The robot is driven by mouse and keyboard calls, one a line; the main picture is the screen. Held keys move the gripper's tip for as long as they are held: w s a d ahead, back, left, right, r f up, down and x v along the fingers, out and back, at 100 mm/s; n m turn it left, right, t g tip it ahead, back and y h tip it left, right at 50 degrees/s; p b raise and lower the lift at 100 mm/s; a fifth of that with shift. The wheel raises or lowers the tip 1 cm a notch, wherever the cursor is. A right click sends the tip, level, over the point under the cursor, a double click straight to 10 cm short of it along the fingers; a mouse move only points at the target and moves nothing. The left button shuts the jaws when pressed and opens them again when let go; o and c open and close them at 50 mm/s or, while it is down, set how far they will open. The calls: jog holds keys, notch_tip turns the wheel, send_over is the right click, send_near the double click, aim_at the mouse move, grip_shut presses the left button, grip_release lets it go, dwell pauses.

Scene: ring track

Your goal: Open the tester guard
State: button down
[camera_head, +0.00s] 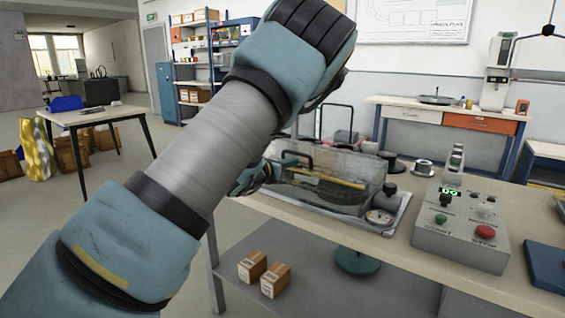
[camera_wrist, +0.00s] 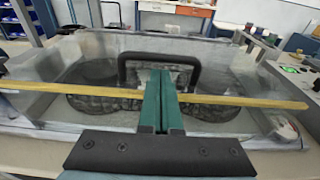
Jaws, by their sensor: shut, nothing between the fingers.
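The tester guard (camera_head: 335,192) is a clear box-like cover on the workbench and looks lowered over the tester. In the wrist view, the guard's clear wall (camera_wrist: 30,103) has a yellow strip (camera_wrist: 235,100) across it. Its black arched handle (camera_wrist: 123,72) stands beyond the strip; it also shows in the head view (camera_head: 297,155). A dark textured loop (camera_wrist: 95,102) lies inside. My gripper (camera_wrist: 160,75) has its two green fingers shut together, empty, overlapping the handle's middle in the wrist view. I cannot tell if they touch it. In the head view my arm partly hides the gripper (camera_head: 250,178).
A grey control box (camera_head: 460,228) with green and red buttons stands right of the tester. Small boxes (camera_head: 262,273) lie on the lower shelf. A blue tray (camera_head: 548,265) is at the right.

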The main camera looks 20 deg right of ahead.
jog(key=shift+w+d+f, duration=0.1)
jog(key=shift+w+d, duration=0.25)
jog(key=shift+d, duration=0.2)
